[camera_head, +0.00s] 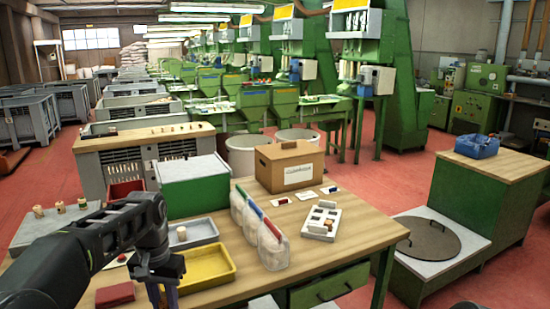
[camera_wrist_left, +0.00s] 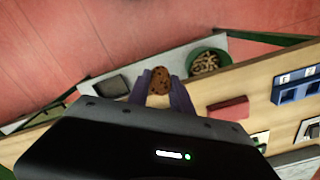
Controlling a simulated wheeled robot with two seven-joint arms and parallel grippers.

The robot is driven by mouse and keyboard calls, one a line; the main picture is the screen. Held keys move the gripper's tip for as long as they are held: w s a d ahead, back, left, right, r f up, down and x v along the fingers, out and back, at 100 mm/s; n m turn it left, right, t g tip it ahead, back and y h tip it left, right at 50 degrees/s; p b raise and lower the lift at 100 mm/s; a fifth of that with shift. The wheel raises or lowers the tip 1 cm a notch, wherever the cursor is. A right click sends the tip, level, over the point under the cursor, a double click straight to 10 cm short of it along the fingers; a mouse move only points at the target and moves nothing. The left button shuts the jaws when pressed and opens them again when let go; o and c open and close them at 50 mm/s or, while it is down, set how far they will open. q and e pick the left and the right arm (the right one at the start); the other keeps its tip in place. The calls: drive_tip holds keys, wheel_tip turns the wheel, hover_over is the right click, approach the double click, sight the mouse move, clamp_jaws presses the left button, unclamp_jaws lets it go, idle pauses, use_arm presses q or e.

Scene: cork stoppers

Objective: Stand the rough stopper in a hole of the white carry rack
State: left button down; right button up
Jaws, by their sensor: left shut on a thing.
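My left gripper (camera_head: 165,292) is low at the front left in the head view, over the front edge of the workbench. In the left wrist view its two purple fingers (camera_wrist_left: 161,92) are shut on a brown, dark-speckled stopper (camera_wrist_left: 160,77), the rough one. The stopper's top shows between the fingertips; its lower part is hidden. In the head view the arm hides the stopper. The white carry rack (camera_head: 310,230) lies on the bench to the right, well apart from the gripper. It has several dark holes, and a reddish-brown item shows at it. My right gripper is out of view.
Clear bags with coloured tops (camera_head: 262,236) stand between the gripper and the rack. A yellow tray (camera_head: 207,280), a grey tray (camera_head: 205,228) and a red block (camera_head: 115,294) are near the gripper. A cardboard box (camera_head: 290,165) stands behind. The bench right of the rack is bare.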

use_arm(q)
drive_tip(key=s+d+f+n, duration=0.1)
drive_tip(key=s+d+f, duration=0.2)
drive_tip(key=f, duration=0.6)
drive_tip(key=shift+d, duration=1.05)
drive_tip(key=shift+w+f, duration=0.1)
